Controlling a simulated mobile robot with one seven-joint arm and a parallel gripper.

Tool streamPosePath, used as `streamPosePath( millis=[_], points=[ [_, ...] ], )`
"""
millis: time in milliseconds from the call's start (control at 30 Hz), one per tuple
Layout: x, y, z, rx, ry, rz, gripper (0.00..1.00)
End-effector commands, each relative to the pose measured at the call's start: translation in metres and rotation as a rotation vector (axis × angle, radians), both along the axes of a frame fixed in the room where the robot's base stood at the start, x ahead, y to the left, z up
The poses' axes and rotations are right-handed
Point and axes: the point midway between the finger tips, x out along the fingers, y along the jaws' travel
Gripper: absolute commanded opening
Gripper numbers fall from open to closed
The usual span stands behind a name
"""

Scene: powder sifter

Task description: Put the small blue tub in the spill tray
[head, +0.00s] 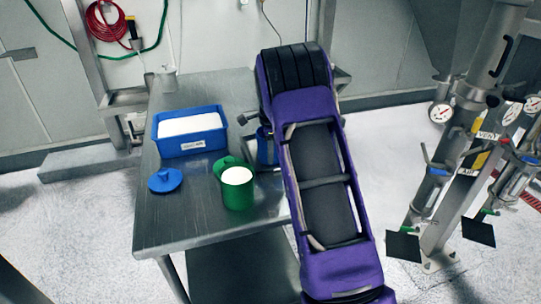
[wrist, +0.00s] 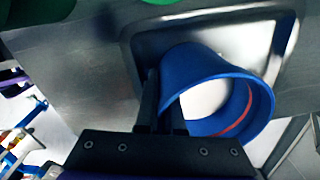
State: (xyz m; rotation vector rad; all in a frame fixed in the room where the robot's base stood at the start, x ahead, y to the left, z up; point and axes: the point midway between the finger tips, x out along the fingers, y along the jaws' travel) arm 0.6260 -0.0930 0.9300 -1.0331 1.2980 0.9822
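The small blue tub (wrist: 190,75) fills the middle of the wrist view, its round mouth turned partly toward the camera, with white inside and a red line on the inner wall. My gripper (wrist: 161,95) has its two dark fingers on either side of the tub's left wall, closed on it. The spill tray (wrist: 133,28) is a shiny metal tray with a raised rim, behind and below the tub. I cannot tell whether the tub touches it.
On the steel table (head: 178,228) stand a blue bin of white powder (head: 190,143), a green tub of white powder (head: 238,197) with a green lid (head: 226,163) behind it, and a blue lid (head: 165,180). Pipework with gauges (head: 440,112) stands at the right.

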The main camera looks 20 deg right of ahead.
Motion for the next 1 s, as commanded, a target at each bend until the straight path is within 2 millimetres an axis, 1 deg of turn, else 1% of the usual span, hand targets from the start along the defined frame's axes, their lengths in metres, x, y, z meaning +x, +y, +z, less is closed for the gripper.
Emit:
streamPosePath(
  millis=[200, 333, 367, 400, 700, 767, 867, 967, 1000],
  points=[
    [0.001, 0.000, 0.001, -0.001, -0.003, 0.000, 0.00],
    [0.001, 0.000, -0.003, -0.001, -0.002, 0.000, 0.00],
    [0.000, 0.000, -0.003, 0.000, -0.001, 0.000, 0.10],
    [0.000, 0.000, -0.003, 0.000, -0.001, 0.000, 0.17],
    [0.000, 0.000, -0.001, 0.000, -0.001, 0.000, 0.17],
    [0.000, 0.000, 0.003, -0.001, -0.002, 0.000, 0.17],
    [0.001, 0.000, 0.014, 0.000, -0.005, 0.000, 0.17],
    [0.000, 0.001, 0.033, 0.000, -0.005, 0.001, 0.17],
    [0.000, 0.001, 0.042, 0.000, -0.005, 0.001, 0.17]
  ],
)
